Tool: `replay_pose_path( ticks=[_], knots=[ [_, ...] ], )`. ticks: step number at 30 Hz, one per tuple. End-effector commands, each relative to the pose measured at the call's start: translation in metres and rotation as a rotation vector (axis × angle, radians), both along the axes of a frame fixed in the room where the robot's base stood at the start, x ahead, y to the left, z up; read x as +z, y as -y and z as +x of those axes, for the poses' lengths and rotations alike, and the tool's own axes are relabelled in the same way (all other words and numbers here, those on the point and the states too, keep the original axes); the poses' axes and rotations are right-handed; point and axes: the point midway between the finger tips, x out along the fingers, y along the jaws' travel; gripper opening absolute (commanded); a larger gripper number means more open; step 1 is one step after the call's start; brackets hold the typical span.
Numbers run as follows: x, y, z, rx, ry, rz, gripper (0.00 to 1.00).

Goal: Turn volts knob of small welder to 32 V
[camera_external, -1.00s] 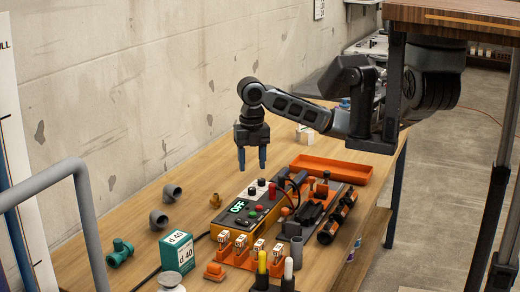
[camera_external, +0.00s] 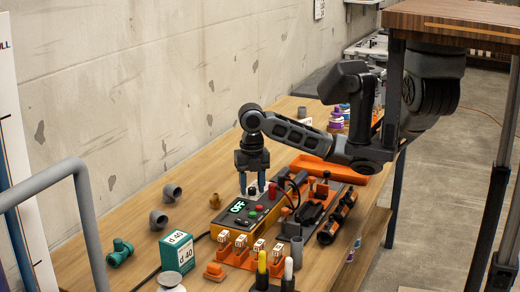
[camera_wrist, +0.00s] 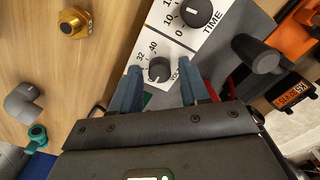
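The small welder (camera_external: 229,216) is a yellow-sided box with a dark panel on the bench; its green display reads OFF. In the wrist view the volts knob (camera_wrist: 159,69) is a round grey knob on a white plate with a printed scale, where 32 and 40 show. Its pointer setting is too small to tell. My gripper (camera_external: 252,191) points down over the welder's white plate. In the wrist view its two blue fingers stand apart, one on each side of the volts knob, with no clear contact. The time knob (camera_wrist: 196,12) lies just beyond.
A black handle (camera_wrist: 258,55) stands close to the right finger. An orange tray (camera_external: 325,169) is behind the welder, and a clamp fixture (camera_external: 315,210) is to its right.

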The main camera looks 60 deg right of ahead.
Motion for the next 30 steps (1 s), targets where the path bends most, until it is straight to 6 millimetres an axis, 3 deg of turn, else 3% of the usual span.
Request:
replay_pose_path(
  ticks=[14, 23, 30],
  knots=[
    [0.0003, -0.0001, 0.0001, 0.000, 0.000, 0.000, 0.00],
    [0.0010, -0.0006, -0.0001, -0.026, 0.000, 0.001, 0.00],
    [0.0026, -0.0015, 0.0001, -0.146, 0.000, 0.003, 0.00]
  ],
)
